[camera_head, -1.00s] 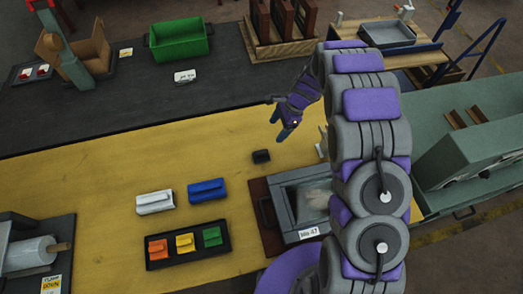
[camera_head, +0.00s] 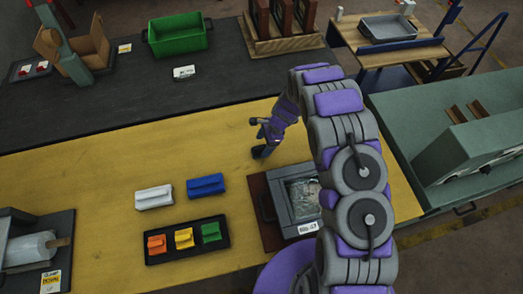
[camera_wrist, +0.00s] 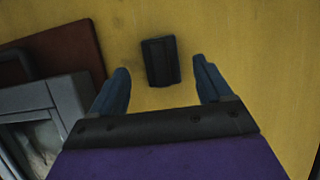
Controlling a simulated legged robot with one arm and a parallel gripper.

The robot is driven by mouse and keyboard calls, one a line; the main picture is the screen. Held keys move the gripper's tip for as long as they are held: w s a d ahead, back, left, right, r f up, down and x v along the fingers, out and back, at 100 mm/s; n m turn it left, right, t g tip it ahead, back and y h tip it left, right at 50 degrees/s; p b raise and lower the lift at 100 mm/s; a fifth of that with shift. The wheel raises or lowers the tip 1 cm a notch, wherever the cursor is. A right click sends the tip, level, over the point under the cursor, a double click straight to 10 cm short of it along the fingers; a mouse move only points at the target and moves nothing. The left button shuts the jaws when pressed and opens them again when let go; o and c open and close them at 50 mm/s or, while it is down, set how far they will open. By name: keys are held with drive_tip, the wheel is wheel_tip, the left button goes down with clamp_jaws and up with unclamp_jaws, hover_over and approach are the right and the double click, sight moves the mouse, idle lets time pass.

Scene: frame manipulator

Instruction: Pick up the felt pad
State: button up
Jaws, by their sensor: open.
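The felt pad (camera_wrist: 160,61) is a small dark block lying on the yellow table top. In the wrist view it sits between and just beyond the two blue fingertips of my gripper (camera_wrist: 162,82), with yellow surface showing on both sides of it. My gripper is open and empty. In the head view my gripper (camera_head: 259,137) is low over the yellow surface and hides the pad. I cannot tell its exact height above the table.
A white block (camera_head: 154,198), a blue block (camera_head: 205,186) and a black tray (camera_head: 188,255) with coloured blocks lie nearer. A green bin (camera_head: 178,38) stands on the dark mat behind. Yellow surface left of my gripper is clear.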

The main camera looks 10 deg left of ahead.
sight(261, 147)
drive_tip(key=x, duration=0.3)
drive_tip(key=shift+a+f, duration=0.25)
drive_tip(key=shift+a, duration=0.15)
drive_tip(key=shift+d+r, duration=0.1)
drive_tip(key=shift+d, duration=0.3)
drive_tip(key=c, duration=0.6)
drive_tip(key=shift+a, duration=0.2)
drive_tip(key=c, duration=0.5)
wheel_tip(261, 147, up, 10)
drive_tip(key=shift+f, duration=0.1)
